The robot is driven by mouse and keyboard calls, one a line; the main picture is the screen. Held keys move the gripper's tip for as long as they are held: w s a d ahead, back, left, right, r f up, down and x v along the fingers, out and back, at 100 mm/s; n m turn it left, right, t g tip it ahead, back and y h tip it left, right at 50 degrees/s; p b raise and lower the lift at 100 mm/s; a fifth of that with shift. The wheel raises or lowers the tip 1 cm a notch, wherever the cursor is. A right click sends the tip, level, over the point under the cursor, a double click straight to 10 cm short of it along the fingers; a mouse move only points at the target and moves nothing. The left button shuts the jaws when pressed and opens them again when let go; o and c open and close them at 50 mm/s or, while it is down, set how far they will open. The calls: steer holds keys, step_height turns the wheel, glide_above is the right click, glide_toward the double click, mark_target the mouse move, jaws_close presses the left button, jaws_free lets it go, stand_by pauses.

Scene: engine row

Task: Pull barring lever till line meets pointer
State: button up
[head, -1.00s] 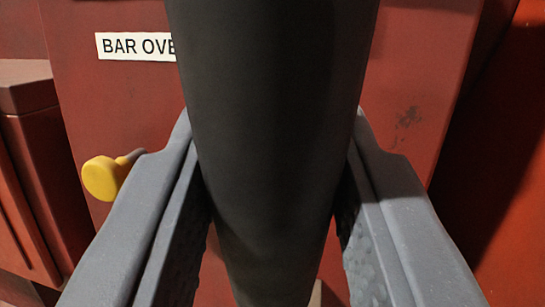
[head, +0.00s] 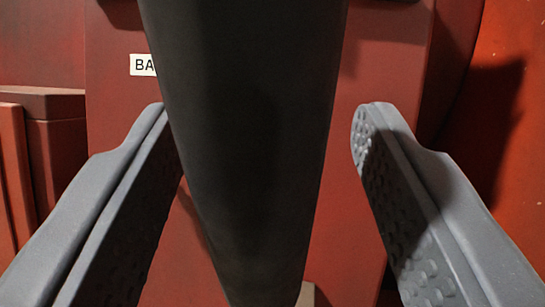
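A thick dark bar, which looks like the barring lever (head: 250,150), runs from the top of the head view down between the fingers and narrows toward the bottom. My gripper (head: 262,115) is open around it. A clear gap shows between the bar and the right finger; the left finger is close to the bar's left edge, and I cannot tell whether it touches. The line and the pointer are not in view.
A red panel (head: 375,75) stands behind the bar. A red box-like casing (head: 55,140) stands at the left. An orange-red surface (head: 515,170) with a shadow is at the right.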

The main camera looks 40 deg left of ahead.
steer(key=shift+s+a, duration=0.1)
steer(key=shift+s+d+f, duration=0.2)
steer(key=shift+s+d, duration=0.15)
steer(key=shift+d, duration=0.05)
steer(key=b+v, duration=0.1)
steer(key=v, duration=1.1)
steer(key=shift+s+d+f+b, duration=0.2)
steer(key=shift+b, duration=0.2)
stand_by(0.5)
